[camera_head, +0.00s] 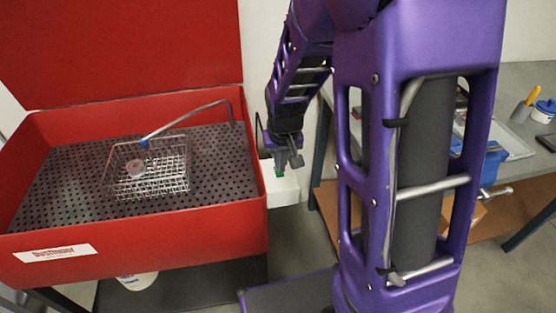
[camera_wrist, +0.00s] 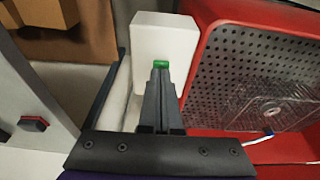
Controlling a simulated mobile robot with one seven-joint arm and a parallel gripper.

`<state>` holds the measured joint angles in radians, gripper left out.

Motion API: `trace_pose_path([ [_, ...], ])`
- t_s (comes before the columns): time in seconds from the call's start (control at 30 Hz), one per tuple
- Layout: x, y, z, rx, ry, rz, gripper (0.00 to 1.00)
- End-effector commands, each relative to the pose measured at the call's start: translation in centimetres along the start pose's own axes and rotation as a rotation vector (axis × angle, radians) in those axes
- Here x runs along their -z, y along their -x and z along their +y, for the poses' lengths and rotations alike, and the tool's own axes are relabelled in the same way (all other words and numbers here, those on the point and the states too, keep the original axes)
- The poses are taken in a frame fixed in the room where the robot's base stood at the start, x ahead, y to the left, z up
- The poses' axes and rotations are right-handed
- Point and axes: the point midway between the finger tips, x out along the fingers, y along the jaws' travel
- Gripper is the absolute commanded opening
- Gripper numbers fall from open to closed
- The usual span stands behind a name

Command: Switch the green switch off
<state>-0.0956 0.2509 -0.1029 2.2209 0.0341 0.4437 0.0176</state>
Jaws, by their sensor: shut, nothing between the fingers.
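The green switch (camera_head: 280,174) sits on a white box (camera_head: 283,188) beside the right wall of the red parts washer. In the wrist view the green switch (camera_wrist: 160,65) shows just beyond my fingertips, on the near edge of the white box (camera_wrist: 165,38). My gripper (camera_head: 290,162) is shut and empty, pointing down close to the switch. In the wrist view my gripper (camera_wrist: 161,80) overlaps the lower side of the switch. I cannot tell whether the tips touch it or which way the switch is set.
The red washer (camera_head: 150,245) has a perforated tray (camera_head: 75,185), a wire basket (camera_head: 150,180) with a small part inside, and a bent pipe (camera_head: 190,118). A grey workbench (camera_head: 530,85) with a blue vise (camera_head: 490,160) stands at the right.

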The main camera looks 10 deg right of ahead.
Motion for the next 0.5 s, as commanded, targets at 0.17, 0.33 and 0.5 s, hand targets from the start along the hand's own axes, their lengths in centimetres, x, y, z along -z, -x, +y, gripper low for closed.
trace_pose_path([
  [0.17, -0.07, -0.24, -0.01, 0.0, 0.0, 0.001, 0.0],
  [0.33, -0.07, -0.22, -0.01, 0.0, 0.0, 0.001, 0.0],
  [0.5, -0.44, -1.05, 0.0, 0.0, 0.0, 0.001, 0.0],
])
